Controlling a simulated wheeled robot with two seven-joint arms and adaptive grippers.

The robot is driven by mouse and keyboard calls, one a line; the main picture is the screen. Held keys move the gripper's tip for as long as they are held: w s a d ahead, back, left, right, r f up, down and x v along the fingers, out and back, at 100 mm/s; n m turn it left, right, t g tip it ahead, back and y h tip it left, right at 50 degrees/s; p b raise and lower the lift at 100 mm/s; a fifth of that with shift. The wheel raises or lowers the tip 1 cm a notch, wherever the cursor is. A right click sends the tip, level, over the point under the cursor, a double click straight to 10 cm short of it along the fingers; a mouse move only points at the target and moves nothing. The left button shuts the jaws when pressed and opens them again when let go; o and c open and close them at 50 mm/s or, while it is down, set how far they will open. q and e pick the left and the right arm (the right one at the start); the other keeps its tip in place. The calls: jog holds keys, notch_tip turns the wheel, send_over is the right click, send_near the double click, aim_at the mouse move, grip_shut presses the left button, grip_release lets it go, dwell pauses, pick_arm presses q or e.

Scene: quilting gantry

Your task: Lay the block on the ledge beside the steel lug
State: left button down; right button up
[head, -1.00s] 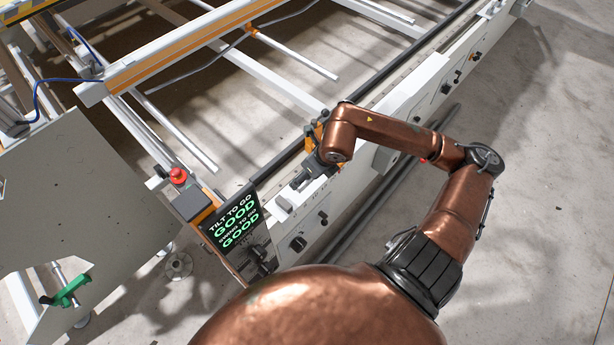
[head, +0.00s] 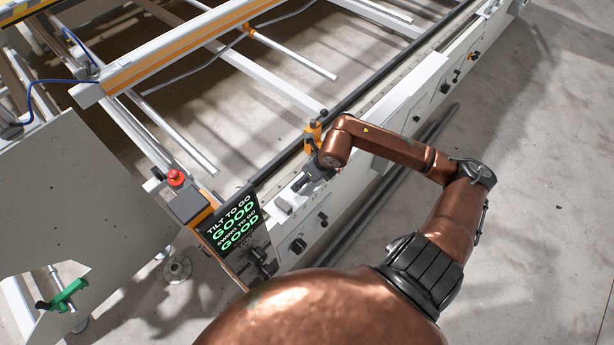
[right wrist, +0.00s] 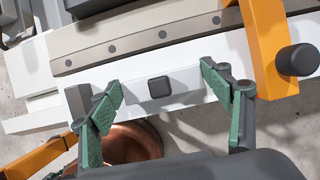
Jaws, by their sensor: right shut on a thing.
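My right gripper (head: 306,184) is low over the pale ledge (head: 345,190) along the machine's near rail. In the right wrist view its green-padded fingers (right wrist: 160,95) stand well apart, one on each side of a pale surface with a small dark rounded square (right wrist: 159,87). The gripper is shut on the block, but the block's outline is hard to tell from the pale ledge behind. A small grey raised piece (head: 284,203), perhaps the steel lug, is on the ledge left of the gripper. My left gripper is out of view.
An orange bracket (head: 312,138) with a dark knob stands close behind the gripper; it also shows in the right wrist view (right wrist: 266,45). A display (head: 232,222) and a red button (head: 176,177) are to the left. Dark knobs (head: 298,244) line the rail's front.

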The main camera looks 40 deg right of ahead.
jog(key=o, duration=1.3)
jog(key=shift+f, duration=0.1)
jog(key=shift+r, duration=0.25)
jog(key=p+v, duration=0.2)
jog(key=v, duration=0.9)
jog(key=shift+s+r, duration=0.15)
jog(key=shift+r, duration=0.25)
